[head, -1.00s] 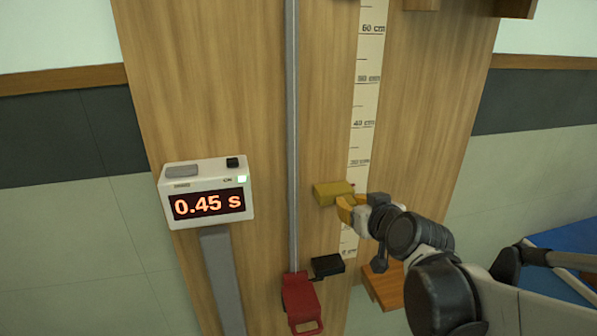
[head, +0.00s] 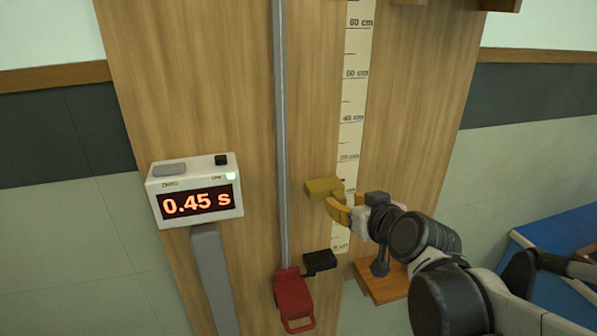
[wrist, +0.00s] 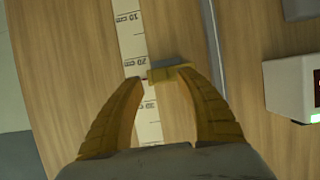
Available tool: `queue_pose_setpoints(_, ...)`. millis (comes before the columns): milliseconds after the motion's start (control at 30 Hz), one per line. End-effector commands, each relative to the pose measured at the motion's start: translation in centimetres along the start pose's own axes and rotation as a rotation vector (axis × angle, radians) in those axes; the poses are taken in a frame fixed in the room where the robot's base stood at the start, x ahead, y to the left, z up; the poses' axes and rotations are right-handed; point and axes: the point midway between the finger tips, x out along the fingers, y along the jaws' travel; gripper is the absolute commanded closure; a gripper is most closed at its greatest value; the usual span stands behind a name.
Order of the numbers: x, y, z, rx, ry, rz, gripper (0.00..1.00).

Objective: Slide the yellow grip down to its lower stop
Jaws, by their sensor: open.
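The yellow grip (head: 322,187) is a small yellow block on the wooden board, left of the paper scale. It stands above a black block (head: 320,261). My gripper (head: 338,207) has curved yellow fingers and is open, just below and right of the grip in the head view. In the wrist view, the grip (wrist: 170,71) shows at the fingertips (wrist: 164,78), across the space between them. I cannot tell whether a finger touches it. The lower stop is not clearly identifiable; the black block sits below the grip.
A vertical metal rail (head: 280,140) runs left of the grip, with a red handled piece (head: 293,298) at its foot. A white timer (head: 197,190) reading 0.45 s stands at left. A wooden ledge (head: 382,283) juts out below my wrist. The paper scale (head: 352,110) is at the grip's right.

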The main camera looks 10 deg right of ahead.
Motion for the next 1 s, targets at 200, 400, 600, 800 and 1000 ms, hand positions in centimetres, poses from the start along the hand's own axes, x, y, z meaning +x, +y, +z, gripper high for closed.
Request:
queue_pose_setpoints(200, -3.8, 0.0, 0.1, 0.002, -0.001, 0.001, 0.57)
queue_pose_setpoints(400, -6.6, 0.0, 0.1, 0.001, -0.001, 0.001, 0.57)
queue_pose_setpoints(600, -8.2, 0.0, 0.1, 0.002, -0.002, 0.0, 0.57)
queue_pose_setpoints(800, -8.7, 0.0, 0.1, 0.0, -0.001, 0.0, 0.57)
queue_pose_setpoints(1000, -8.7, 0.0, 0.1, 0.0, -0.001, 0.0, 0.57)
